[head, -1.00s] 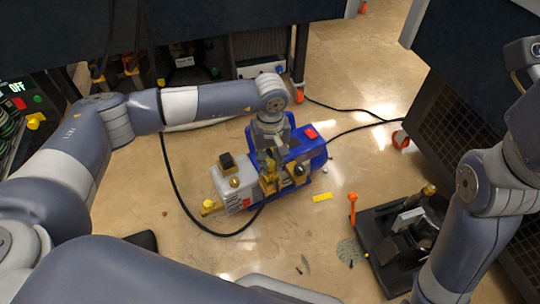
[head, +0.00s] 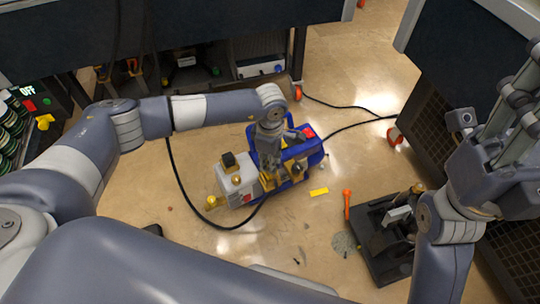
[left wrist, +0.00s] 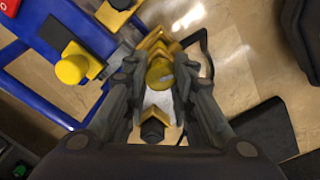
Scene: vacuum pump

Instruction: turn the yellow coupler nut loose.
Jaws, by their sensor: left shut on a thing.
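The vacuum pump (head: 239,178), a pale grey body in a blue frame, stands on the floor in the middle of the head view. My left gripper (head: 268,172) reaches down over it from above. In the left wrist view my left gripper (left wrist: 160,88) is shut on the round yellow coupler nut (left wrist: 160,73), with a finger on each side. Yellow fittings lie behind the nut, and a dark hex part (left wrist: 152,131) sits below it in the picture. My right gripper (head: 512,105) is raised at the right edge, away from the pump; its fingertips are not clear.
A black tray (head: 365,243) with tools stands at right, with an orange-handled tool (head: 347,204) beside it. A yellow block (head: 319,191) lies on the floor. A black hose curves around the pump's left. Dark cabinets border the back and right.

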